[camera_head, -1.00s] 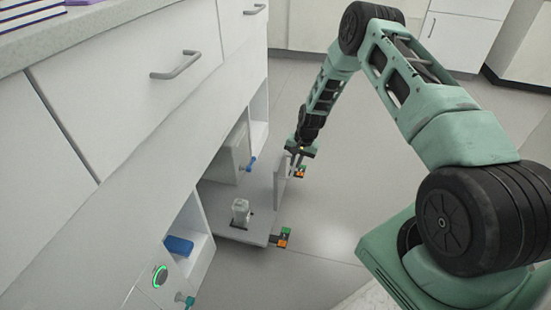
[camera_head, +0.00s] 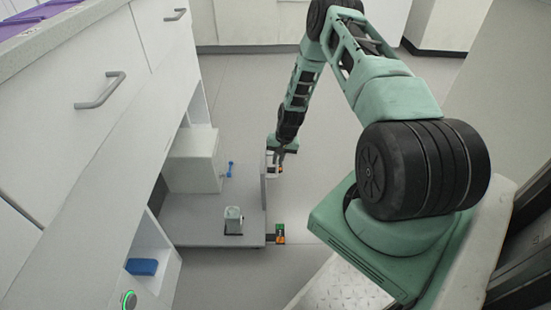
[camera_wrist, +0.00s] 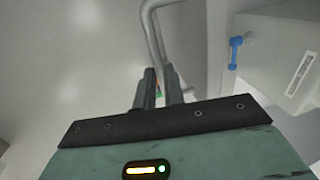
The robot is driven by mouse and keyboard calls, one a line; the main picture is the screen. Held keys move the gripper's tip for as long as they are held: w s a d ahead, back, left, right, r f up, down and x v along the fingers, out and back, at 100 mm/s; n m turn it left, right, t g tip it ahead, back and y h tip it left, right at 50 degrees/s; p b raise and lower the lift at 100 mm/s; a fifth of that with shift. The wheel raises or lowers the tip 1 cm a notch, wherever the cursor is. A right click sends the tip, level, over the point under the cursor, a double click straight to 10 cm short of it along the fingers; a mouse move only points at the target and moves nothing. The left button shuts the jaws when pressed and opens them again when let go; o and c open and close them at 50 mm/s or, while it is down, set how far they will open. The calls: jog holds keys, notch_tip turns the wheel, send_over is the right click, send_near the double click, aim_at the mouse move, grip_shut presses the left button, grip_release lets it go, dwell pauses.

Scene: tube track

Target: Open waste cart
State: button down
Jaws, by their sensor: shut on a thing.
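The waste cart (camera_head: 190,218) is a low grey platform that stands out from the opening under the counter, with an upright front panel (camera_head: 264,185) at its outer end. My gripper (camera_head: 278,165) is at the outer side of that panel. In the wrist view, my gripper's fingers (camera_wrist: 158,88) are shut on a grey bent-bar handle (camera_wrist: 151,32). A white box (camera_head: 193,165) with a blue handle (camera_head: 229,170) and a small clear container (camera_head: 233,217) are on the cart. The exact finger contact is small and partly hidden in the head view.
White cabinets with drawer handles (camera_head: 100,92) line the left side. A niche there holds a blue object (camera_head: 142,267), near a green-lit round button (camera_head: 129,300). Grey floor (camera_head: 325,120) beyond the cart is clear.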

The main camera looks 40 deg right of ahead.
jog(key=c, duration=1.5)
grip_release()
jog(key=shift+r, duration=0.15)
jog(key=r+p, duration=0.1)
jog(key=r, duration=0.4)
jog(key=s+d+r+p, duration=0.1)
jog(key=r+p, duration=0.1)
jog(key=r, duration=0.4)
jog(key=s+d+r+p, duration=0.1)
jog(key=r, duration=0.4)
jog(key=shift+s+d+r+p, duration=0.25)
jog(key=shift+r+p, duration=0.15)
